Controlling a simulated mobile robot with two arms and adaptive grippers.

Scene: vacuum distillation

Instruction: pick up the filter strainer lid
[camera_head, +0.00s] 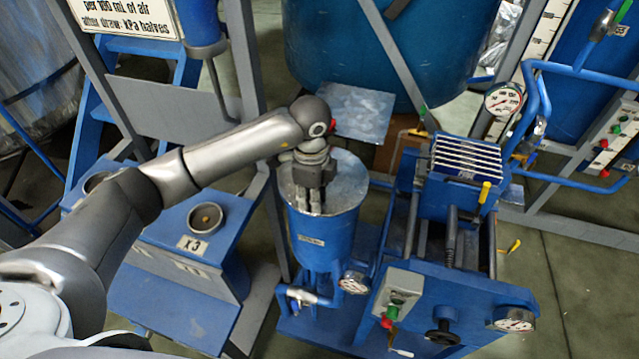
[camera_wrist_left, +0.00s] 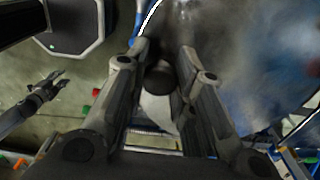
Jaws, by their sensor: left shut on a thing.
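The filter strainer lid (camera_head: 347,182) is a round, shiny metal disc on top of the blue cylindrical strainer body (camera_head: 322,240) in the head view. My left gripper (camera_head: 316,207) points down over the lid, its fingers reaching to the lid's middle. In the left wrist view, the two fingers of my left gripper (camera_wrist_left: 165,75) are shut on a dark round knob (camera_wrist_left: 160,79) on the lid. The lid looks seated on the body, though any small gap is hidden. My right gripper (camera_wrist_left: 58,82) shows small at the left of that view, fingers apart and empty.
A blue stand marked X3 (camera_head: 192,245) is on the left. A large blue tank (camera_head: 390,50) and grey frame bars stand behind.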

